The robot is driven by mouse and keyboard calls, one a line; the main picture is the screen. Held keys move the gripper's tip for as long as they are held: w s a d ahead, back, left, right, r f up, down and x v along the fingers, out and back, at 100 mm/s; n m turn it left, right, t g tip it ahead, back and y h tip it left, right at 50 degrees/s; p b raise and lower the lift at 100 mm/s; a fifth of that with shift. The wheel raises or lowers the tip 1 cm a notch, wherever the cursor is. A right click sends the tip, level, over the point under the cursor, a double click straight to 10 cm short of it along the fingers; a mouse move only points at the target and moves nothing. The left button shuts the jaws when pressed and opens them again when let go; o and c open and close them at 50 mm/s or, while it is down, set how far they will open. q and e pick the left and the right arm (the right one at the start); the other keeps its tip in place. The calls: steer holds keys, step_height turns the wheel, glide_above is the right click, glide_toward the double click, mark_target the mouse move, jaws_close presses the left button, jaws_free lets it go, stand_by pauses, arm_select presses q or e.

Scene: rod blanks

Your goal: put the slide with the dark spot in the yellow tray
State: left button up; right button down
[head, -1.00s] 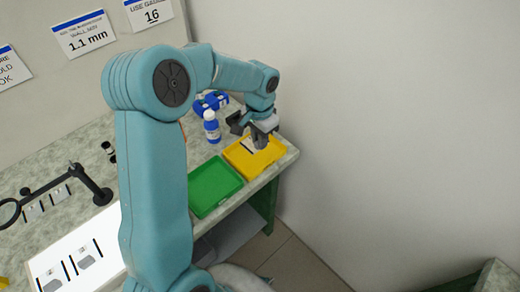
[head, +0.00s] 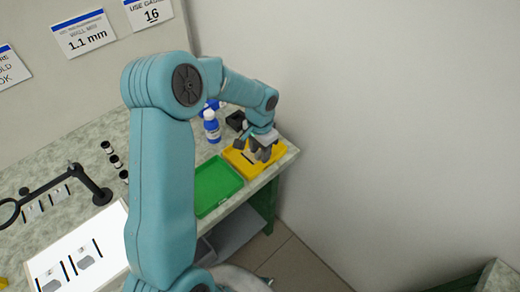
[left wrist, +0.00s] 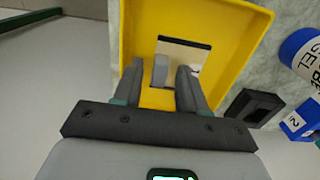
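The yellow tray (head: 276,163) stands at the right end of the bench and fills much of the left wrist view (left wrist: 228,16). A pale slide (head: 253,160) with a black bar lies in it; it also shows in the left wrist view (left wrist: 188,57), partly behind a finger. I cannot make out a dark spot on it. My left gripper (head: 255,151) is just above the slide, its two fingers apart; they also show apart in the left wrist view (left wrist: 160,76). My right gripper is not in view.
An empty green tray (head: 216,188) is beside the yellow one. A white lit panel (head: 105,232) with two slides and a magnifier stand (head: 95,190) are at left.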

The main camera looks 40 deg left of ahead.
mark_target(259, 153)
arm_select(q)
step_height(259, 153, up, 12)
steer(key=shift+r, duration=0.2)
stand_by(0.4)
steer(key=shift+s, duration=0.15)
stand_by(0.5)
